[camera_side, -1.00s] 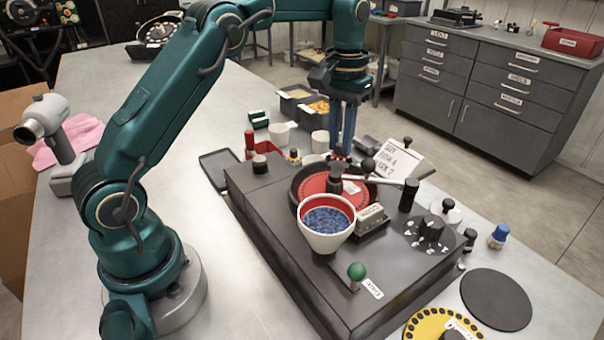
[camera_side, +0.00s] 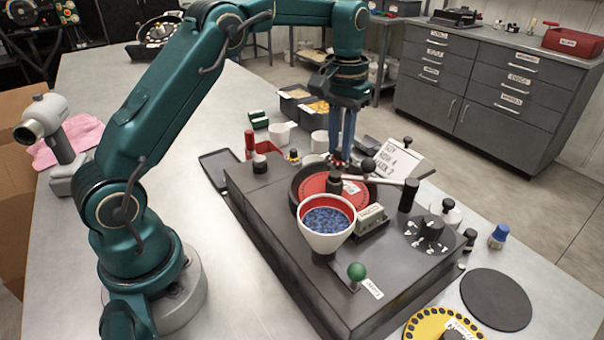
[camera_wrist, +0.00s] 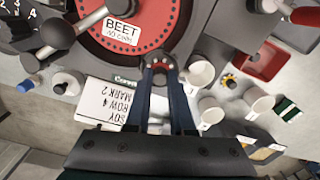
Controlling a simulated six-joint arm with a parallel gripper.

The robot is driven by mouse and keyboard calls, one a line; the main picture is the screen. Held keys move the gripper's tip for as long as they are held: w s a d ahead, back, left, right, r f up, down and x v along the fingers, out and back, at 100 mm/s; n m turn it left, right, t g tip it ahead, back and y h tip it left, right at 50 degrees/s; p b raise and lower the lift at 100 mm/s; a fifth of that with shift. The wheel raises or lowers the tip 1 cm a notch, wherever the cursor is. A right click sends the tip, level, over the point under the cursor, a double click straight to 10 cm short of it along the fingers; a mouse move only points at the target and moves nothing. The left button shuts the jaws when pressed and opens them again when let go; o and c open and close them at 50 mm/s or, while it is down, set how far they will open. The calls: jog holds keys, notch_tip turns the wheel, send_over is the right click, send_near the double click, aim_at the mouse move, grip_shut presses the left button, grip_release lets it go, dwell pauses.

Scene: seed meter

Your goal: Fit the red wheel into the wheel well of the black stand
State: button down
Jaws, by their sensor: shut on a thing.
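The red wheel (camera_side: 318,186) lies in the round dark well (camera_side: 297,190) on top of the black stand (camera_side: 262,215). In the wrist view the wheel (camera_wrist: 105,49) shows a ring of small holes and a label reading "BEET NO CORN". I cannot tell whether it sits fully flush. My gripper (camera_side: 341,163) points down at the far edge of the well, beyond the wheel. In the wrist view my gripper (camera_wrist: 160,70) is shut on a small dark knob (camera_wrist: 160,79) at the well's rim, with the wheel apart from the fingers.
A white hopper (camera_side: 325,237) with blue seeds stands in front of the wheel. A lever (camera_side: 385,181) crosses beside the well. A white card (camera_side: 394,158) stands behind the stand, near cups (camera_side: 320,141). A green knob (camera_side: 357,271) rises at the front. A dark disc (camera_side: 496,300) lies at right.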

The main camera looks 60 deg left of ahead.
aim_at(340, 149)
jog(key=shift+f, duration=0.55)
dwell(0.6)
jog(key=c, duration=0.7)
grip_release()
jog(key=shift+c, duration=0.7)
jog(key=shift+r, duration=3)
jog(key=s+d+r+m+t, duration=0.1)
jog(key=s+d+r+t, duration=0.25)
jog(key=s+r, duration=0.7)
jog(key=s+d+f+m+t, duration=0.2)
jog(key=s+f, duration=0.8)
jog(key=shift+s+d+f, duration=0.2)
jog(key=shift+d+f, duration=0.05)
jog(key=shift+d, duration=0.1)
